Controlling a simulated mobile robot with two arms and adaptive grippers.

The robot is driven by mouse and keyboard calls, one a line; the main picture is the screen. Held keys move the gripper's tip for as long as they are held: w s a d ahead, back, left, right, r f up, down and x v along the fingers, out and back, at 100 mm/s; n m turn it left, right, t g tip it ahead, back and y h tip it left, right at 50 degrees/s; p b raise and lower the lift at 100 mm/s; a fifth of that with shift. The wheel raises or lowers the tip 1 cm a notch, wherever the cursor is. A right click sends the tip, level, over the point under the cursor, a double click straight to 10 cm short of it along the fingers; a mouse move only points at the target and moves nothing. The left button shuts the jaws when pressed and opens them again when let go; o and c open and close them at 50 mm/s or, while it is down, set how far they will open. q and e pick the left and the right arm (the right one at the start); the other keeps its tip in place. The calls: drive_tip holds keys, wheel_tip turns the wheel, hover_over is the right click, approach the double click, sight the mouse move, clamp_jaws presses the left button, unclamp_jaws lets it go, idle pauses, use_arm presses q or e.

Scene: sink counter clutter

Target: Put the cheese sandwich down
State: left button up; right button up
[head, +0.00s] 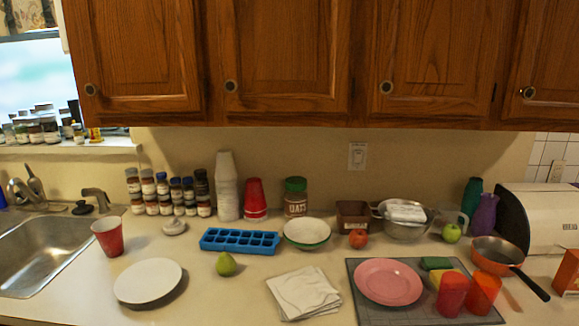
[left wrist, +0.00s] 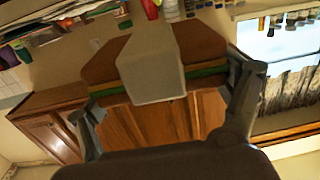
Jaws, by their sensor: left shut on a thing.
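The cheese sandwich (left wrist: 204,48) shows in the left wrist view, with brown bread and thin green and yellow layers along its edge. A pale beige band lies across its middle. My left gripper (left wrist: 162,88) is shut on it, with one grey finger at each side. The sandwich is held up off any surface, with cabinet doors seen beyond it. Neither the sandwich nor a gripper shows in the head view. My right gripper is in neither view.
The counter holds a white plate (head: 148,281), pear (head: 226,264), blue ice tray (head: 240,240), bowl (head: 307,232), folded napkin (head: 304,292), pink plate (head: 388,281), two cups (head: 453,292) and a pan (head: 498,255). The sink (head: 50,250) is left. Bare counter shows between plate and napkin.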

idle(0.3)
use_arm(q)
drive_tip(key=w+d+r+m+h, duration=0.1)
drive_tip(key=w+d, duration=0.1)
drive_tip(key=w, duration=0.6)
drive_tip(key=w+d+r+m+h, duration=0.1)
drive_tip(key=w+d+r+h, duration=0.1)
drive_tip(key=w, duration=0.7)
drive_tip(key=w+a+r+y, duration=0.1)
drive_tip(key=w+a+r, duration=0.1)
drive_tip(key=w+r, duration=0.3)
drive_tip(key=w+a+r+n+y, duration=0.1)
drive_tip(key=w+a+r, duration=0.1)
drive_tip(key=w+r, duration=0.3)
drive_tip(key=w, duration=0.3)
drive_tip(key=shift+a+r+n, duration=0.25)
drive_tip(key=shift+a+n, duration=0.05)
drive_tip(key=shift+a, duration=0.1)
drive_tip(key=shift+f, duration=0.1)
wheel_tip(320, 180, down, 15)
drive_tip(key=shift+f, duration=0.15)
drive_tip(key=shift+f+b, duration=0.4)
drive_tip(key=shift+f, duration=1.65)
